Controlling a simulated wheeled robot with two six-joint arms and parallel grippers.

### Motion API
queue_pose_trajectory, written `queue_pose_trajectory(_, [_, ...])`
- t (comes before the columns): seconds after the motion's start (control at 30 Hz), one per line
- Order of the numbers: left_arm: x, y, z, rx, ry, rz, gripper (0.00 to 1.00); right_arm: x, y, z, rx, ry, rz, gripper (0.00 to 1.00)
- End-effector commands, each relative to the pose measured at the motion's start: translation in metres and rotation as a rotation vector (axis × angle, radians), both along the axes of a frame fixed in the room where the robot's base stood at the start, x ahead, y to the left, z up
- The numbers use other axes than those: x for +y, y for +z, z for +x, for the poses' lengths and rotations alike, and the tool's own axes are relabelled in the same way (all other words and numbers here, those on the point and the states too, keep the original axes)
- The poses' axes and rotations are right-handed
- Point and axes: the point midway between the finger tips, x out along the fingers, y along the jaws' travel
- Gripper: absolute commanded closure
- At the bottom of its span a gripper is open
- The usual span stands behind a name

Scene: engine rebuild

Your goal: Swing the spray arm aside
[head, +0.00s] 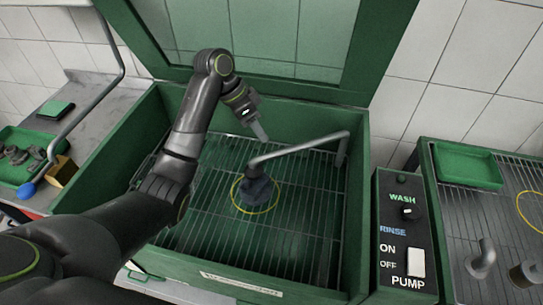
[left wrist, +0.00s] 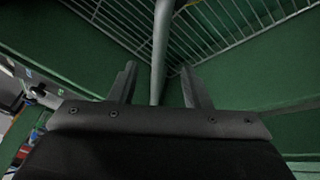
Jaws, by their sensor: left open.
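The spray arm (head: 300,147) is a grey bent pipe inside the green washer cabinet. It runs from an upright at the right wall leftward to a bend over a dark part (head: 256,191). My left gripper (head: 262,134) hangs inside the cabinet, just behind the pipe in the head view, with a small gap showing in the picture. In the left wrist view, the open fingers (left wrist: 159,88) stand on either side of the grey pipe (left wrist: 161,45). I cannot tell whether the pipe lies at fingertip depth. My right gripper is out of view.
A yellow ring (head: 236,201) surrounds the dark part on the wire rack (head: 205,240). The cabinet's lid (head: 290,85) stands open behind. A control panel (head: 401,235) is at the right, beside a rack with a green tray (head: 467,166). A bench (head: 90,95) is left.

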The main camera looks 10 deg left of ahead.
Motion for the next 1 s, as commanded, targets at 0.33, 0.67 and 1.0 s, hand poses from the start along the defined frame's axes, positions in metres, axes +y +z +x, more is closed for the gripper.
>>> queue_pose_trajectory(0.33, [-0.025,-0.053,0.004,0.004,0.000,-0.003,0.57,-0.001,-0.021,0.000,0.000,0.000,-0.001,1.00])
queue_pose_trajectory(0.67, [-0.037,-0.079,0.006,0.001,0.000,-0.001,0.57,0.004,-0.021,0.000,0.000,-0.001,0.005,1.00])
queue_pose_trajectory(1.0, [-0.037,-0.080,0.007,0.000,0.000,0.000,0.67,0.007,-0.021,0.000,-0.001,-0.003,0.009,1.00])
